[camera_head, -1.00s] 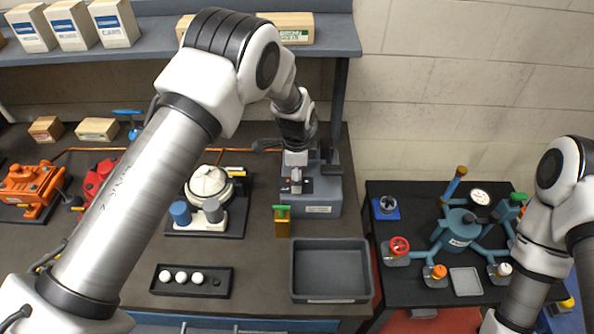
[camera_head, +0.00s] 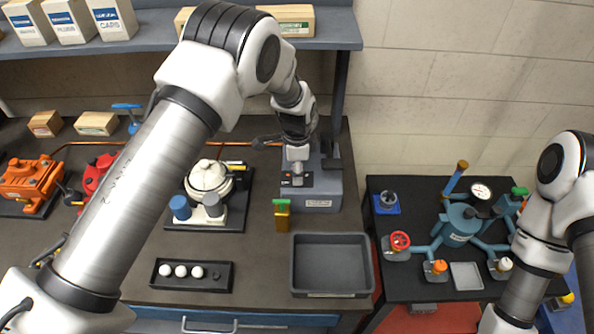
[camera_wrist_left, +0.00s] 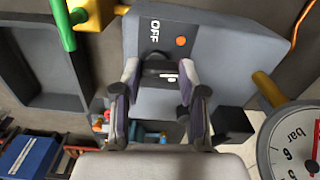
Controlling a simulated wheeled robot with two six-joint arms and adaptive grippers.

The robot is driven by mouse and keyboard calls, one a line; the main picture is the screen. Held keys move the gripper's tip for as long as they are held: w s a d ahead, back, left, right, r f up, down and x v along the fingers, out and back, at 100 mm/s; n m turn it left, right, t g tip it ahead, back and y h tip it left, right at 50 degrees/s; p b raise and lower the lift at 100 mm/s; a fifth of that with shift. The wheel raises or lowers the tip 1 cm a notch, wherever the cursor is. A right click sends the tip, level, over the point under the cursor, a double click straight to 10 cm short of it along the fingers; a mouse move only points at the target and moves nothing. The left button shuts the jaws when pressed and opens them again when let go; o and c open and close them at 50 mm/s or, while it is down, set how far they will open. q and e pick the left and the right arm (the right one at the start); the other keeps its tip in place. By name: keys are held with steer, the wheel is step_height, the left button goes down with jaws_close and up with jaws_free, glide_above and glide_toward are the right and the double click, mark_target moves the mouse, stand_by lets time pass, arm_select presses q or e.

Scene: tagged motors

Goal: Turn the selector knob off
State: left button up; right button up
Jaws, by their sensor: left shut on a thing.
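The selector knob (camera_wrist_left: 160,74) is a dark piece with a small white mark, partly hidden between my fingers in the left wrist view. It sits on the sloped dark panel of a grey box (camera_wrist_left: 265,52), which also shows in the head view (camera_head: 322,200). The panel carries a white "OFF" label (camera_wrist_left: 155,32) and an orange dot (camera_wrist_left: 181,41). My left gripper (camera_wrist_left: 160,78) is shut on the knob, one finger on each side; in the head view it reaches down over the box (camera_head: 297,172). Which way the knob points is hard to tell. My right gripper is out of view.
A green-handled brass valve (camera_head: 282,215) stands at the box's front left. A grey tray (camera_head: 332,292) lies in front. A pressure gauge (camera_wrist_left: 295,145) shows close in the wrist view. A white-domed device (camera_head: 210,180) stands left. A shelf (camera_head: 120,47) runs behind.

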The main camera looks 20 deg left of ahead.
arm_select(q)
steer(key=n+b, duration=0.1)
steer(key=n, duration=0.1)
steer(key=n+b, duration=0.1)
steer(key=n, duration=0.1)
steer(key=shift+s+f, duration=0.2)
steer(key=shift+f, duration=0.15)
steer(key=n+b, duration=0.1)
steer(key=n, duration=0.3)
steer(key=shift+s+a+n, duration=0.1)
steer(key=shift+n, duration=0.2)
steer(key=n+b, duration=0.1)
steer(key=n, duration=0.3)
steer(key=shift+s+n+b, duration=0.1)
steer(key=shift+n+b, duration=0.4)
steer(key=shift+n, duration=1.7)
steer(key=shift+r, duration=0.1)
steer(key=o, duration=1.1)
steer(key=shift+o, duration=0.2)
steer(key=shift+r, duration=0.15)
